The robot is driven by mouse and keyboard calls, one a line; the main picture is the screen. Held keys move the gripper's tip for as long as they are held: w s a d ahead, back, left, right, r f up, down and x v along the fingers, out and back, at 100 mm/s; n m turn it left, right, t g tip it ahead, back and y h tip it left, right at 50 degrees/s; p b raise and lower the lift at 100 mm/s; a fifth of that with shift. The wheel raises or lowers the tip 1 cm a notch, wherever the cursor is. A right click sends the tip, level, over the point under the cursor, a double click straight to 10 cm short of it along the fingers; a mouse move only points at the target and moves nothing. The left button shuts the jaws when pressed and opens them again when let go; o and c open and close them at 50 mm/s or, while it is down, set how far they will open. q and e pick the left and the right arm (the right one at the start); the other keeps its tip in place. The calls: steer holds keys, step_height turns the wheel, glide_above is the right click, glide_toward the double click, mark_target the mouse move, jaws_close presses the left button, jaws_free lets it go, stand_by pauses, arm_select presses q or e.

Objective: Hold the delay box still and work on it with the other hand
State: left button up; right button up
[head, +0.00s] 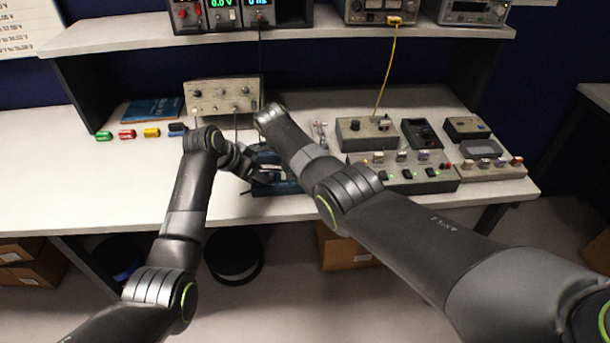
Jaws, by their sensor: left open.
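My left gripper (262,172) is open near the front edge of the bench, beside a low dark-blue item (288,187) partly covered by my arms. I cannot tell if they touch. No readable label marks the delay box. One candidate is a beige box with several knobs (224,97), standing upright behind my left gripper with a dark cable near it. Another is a grey box with knobs (366,134) right of centre, with a yellow cable running up from it. My right arm (345,190) crosses the middle, and its gripper is hidden.
Coloured small parts (127,134) and a blue booklet (152,110) lie at the left. A long panel with switches and green lights (403,181) and several small boxes fill the right. A shelf (120,33) with instruments overhangs the back. The bench's left front is clear.

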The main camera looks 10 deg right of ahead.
stand_by(0.3)
arm_select(q)
steer(key=n, duration=0.2)
steer(key=n+t+y, duration=0.1)
steer(key=shift+s+d+n+t+y, duration=0.1)
steer(key=shift+d+n+t+y, duration=0.05)
steer(key=shift+n+t+y, duration=0.2)
jaws_close()
steer(key=shift+a+m+g+h, duration=0.2)
steer(key=shift+m+g+h, duration=0.3)
steer(key=shift+m, duration=0.65)
steer(key=shift+m+g+h, duration=0.25)
steer(key=shift+m+h, duration=0.1)
steer(key=shift+m, duration=0.25)
